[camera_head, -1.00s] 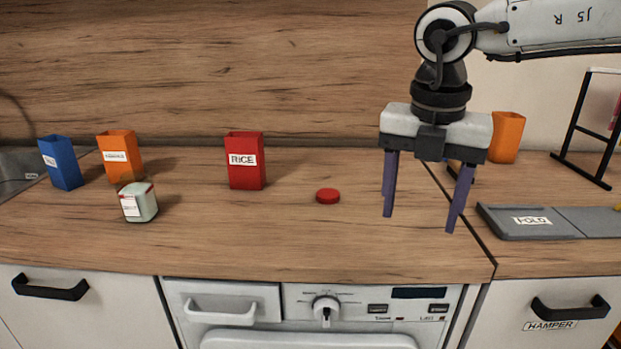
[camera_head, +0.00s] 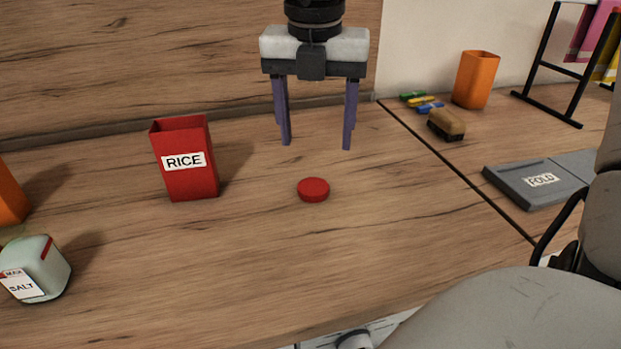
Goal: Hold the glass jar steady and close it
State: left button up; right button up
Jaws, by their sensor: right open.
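The glass jar (camera_head: 42,262) is pale green-white with a SALT label and a red mark, and stands on the counter at the lower left, partly cut off by the picture edge. A round red lid (camera_head: 313,188) lies flat on the counter near the middle, apart from the jar. My right gripper (camera_head: 317,145) points down, open and empty, above and behind the lid, its two purple fingers spread. It touches neither lid nor jar. My left gripper is not in view.
A red RICE box (camera_head: 185,160) stands between jar and lid. An orange container (camera_head: 8,198) is cut off at left. Beyond a counter seam are an orange cup (camera_head: 475,79), a brown brush-like block (camera_head: 446,125), several coloured pieces and a grey FOLD board (camera_head: 535,182). Counter around the lid is clear.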

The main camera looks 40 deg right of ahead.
send_over(313, 187)
jog(key=f, duration=0.5)
jog(key=shift+s+a, duration=0.1)
jog(key=shift+s, duration=0.25)
jog(key=shift+w+f, duration=0.15)
jog(key=shift+f, duration=1.15)
jog(key=shift+w+f, duration=0.15)
jog(key=shift+f, duration=1.15)
jog(key=shift+c, duration=0.3)
jog(key=c, duration=1)
